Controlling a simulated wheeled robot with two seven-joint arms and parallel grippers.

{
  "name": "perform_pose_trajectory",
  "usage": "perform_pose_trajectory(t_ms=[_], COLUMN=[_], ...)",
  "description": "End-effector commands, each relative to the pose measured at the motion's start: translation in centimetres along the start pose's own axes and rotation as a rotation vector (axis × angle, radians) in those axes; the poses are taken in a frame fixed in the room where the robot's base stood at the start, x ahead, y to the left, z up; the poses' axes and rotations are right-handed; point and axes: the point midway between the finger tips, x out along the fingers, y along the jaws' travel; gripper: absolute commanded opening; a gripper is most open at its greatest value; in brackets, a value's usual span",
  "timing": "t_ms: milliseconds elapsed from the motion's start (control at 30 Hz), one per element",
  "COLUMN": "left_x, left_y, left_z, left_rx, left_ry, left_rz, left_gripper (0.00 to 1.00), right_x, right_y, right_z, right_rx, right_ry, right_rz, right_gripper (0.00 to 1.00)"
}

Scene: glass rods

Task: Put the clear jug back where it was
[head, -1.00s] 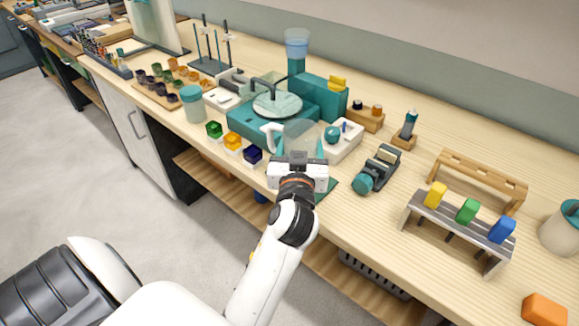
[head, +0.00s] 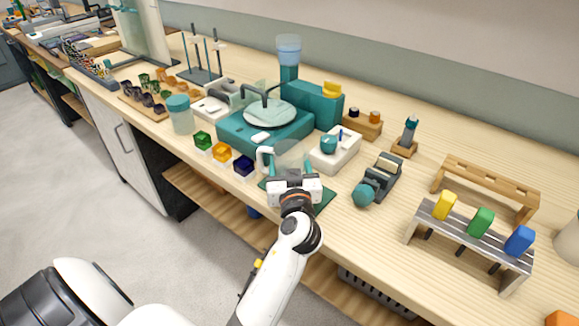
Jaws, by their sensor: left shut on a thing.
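The clear jug (head: 293,154) is see-through and faint, with a pale handle (head: 265,158) on its left side. It is at the front of the bench, before the teal machine. My left gripper (head: 290,170) is shut on the jug from the front, with its teal fingers along the jug's sides. A dark green mat (head: 325,199) shows around and under the gripper. The jug's base is hidden by the gripper, so I cannot tell whether it touches the mat. My right gripper is not in view.
A white box with a teal knob (head: 335,150) is close behind right. A tape dispenser (head: 379,180) stands to the right. The bench's front edge is near.

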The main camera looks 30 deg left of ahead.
Motion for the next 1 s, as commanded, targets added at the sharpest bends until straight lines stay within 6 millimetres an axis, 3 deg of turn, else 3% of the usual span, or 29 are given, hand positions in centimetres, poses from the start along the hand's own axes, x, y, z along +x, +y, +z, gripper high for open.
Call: perform_pose_trajectory(t_ms=[367,400,533,1000], left_x=[0.00,0.00,0.00,0.36], left_y=[-0.02,-0.01,-0.01,0.00], left_z=[-0.43,-0.41,-0.35,-0.23], left_rx=[-0.002,-0.002,-0.001,-0.001], left_ry=[-0.003,-0.001,-0.001,-0.001], left_rz=[0.000,0.000,0.000,-0.002], left_gripper=[0.35,0.67,0.85,0.85], right_x=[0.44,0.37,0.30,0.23], right_y=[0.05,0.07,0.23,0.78], right_z=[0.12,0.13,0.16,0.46], right_rx=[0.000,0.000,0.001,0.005], right_ry=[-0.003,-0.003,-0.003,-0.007], right_rz=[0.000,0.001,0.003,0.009], right_gripper=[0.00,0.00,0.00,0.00])
